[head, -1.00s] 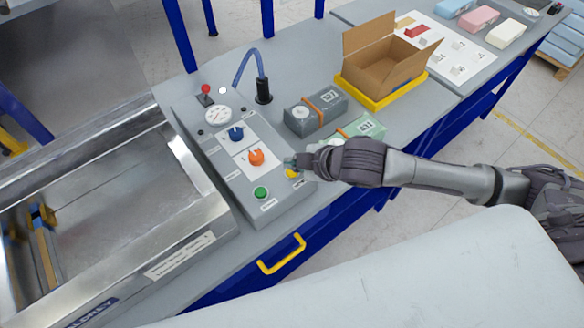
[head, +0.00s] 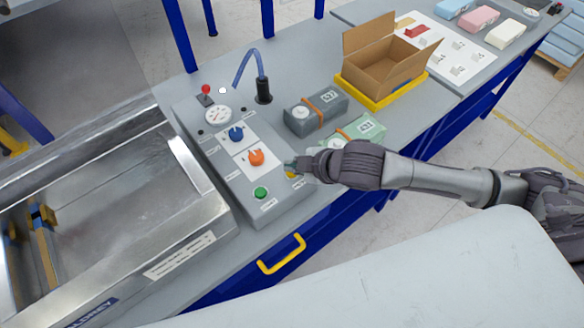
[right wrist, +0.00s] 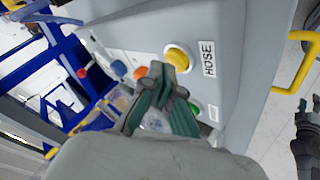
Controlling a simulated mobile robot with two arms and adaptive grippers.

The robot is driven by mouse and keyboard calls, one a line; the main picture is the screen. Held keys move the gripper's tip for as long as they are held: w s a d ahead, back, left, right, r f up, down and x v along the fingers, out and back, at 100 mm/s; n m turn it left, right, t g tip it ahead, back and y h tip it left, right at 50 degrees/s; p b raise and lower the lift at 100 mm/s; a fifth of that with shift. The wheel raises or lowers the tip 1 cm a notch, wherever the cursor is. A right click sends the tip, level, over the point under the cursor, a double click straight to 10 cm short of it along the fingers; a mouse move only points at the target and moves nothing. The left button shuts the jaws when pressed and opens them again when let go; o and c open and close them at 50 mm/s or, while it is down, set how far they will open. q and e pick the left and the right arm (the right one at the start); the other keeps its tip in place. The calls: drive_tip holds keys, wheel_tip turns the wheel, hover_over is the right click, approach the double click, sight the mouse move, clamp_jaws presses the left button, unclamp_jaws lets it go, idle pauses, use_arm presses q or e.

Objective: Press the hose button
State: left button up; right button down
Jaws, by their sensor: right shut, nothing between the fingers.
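The yellow hose button (right wrist: 178,57) sits on the grey control panel, beside a label reading HOSE, in the right wrist view. In the head view the button (head: 290,175) shows only in part, just under my right gripper (head: 291,165). In the right wrist view the right gripper (right wrist: 160,72) is shut and empty, its fingertips right beside the button's edge. I cannot tell whether they touch it. My left gripper does not show in the head view.
The panel (head: 235,180) also carries a green button (head: 261,193), an orange knob (head: 256,158), a blue knob (head: 236,134) and a gauge (head: 218,115). A metal tank (head: 190,230) stands to the left. Packaged blocks and an open cardboard box (head: 385,65) lie behind my right arm.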

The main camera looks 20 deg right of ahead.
drive_tip(key=shift+f, duration=0.35)
idle(0.6)
drive_tip(key=shift+r, duration=0.1)
drive_tip(key=shift+r+p, duration=0.7)
drive_tip(key=shift+p, duration=0.25)
drive_tip(key=shift+r, duration=0.1)
wheel_tip(320, 180, up, 6)
drive_tip(key=p, duration=0.6)
drive_tip(key=shift+p, duration=0.35)
